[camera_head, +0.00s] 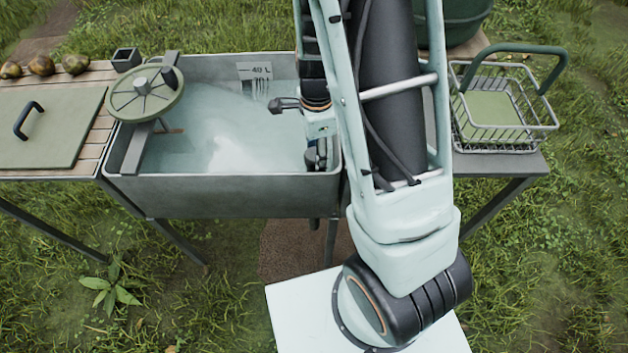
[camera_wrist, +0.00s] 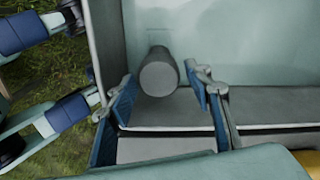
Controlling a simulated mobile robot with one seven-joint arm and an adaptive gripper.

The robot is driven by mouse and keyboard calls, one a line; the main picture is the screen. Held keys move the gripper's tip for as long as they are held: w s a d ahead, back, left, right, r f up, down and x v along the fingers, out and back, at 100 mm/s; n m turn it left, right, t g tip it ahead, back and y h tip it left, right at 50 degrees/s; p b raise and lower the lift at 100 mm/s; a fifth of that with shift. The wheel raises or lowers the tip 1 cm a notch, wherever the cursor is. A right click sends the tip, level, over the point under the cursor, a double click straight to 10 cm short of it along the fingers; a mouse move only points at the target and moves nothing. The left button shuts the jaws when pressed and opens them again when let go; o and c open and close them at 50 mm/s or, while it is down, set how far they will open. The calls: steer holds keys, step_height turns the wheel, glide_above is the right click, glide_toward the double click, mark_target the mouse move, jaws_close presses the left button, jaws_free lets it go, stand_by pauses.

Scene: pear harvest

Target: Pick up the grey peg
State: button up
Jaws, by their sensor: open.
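The grey peg (camera_wrist: 159,75) is a short cylinder whose round end faces the wrist camera. It is at the near wall of the water basin (camera_head: 230,190), by the basin's right end. My gripper (camera_wrist: 161,90) is open, with one blue pad on each side of the peg. A gap shows between the peg and each pad, so it is not clasped. In the head view my gripper (camera_head: 318,150) is low at the right end of the basin, partly hidden by my arm. I cannot surely make out the peg there.
The basin holds water and has a green handwheel (camera_head: 145,92) on its left. A wooden table with a green lid (camera_head: 50,127) and several brown pears (camera_head: 42,65) stands left. A wire basket (camera_head: 505,105) with a green handle stands on the right table. The basin walls are close to my fingers.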

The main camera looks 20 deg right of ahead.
step_height(320, 180, down, 8)
steer(key=b, duration=0.1)
steer(key=shift+a+r, duration=0.15)
steer(key=shift+r, duration=0.1)
steer(key=shift+c, duration=0.4)
jaws_close()
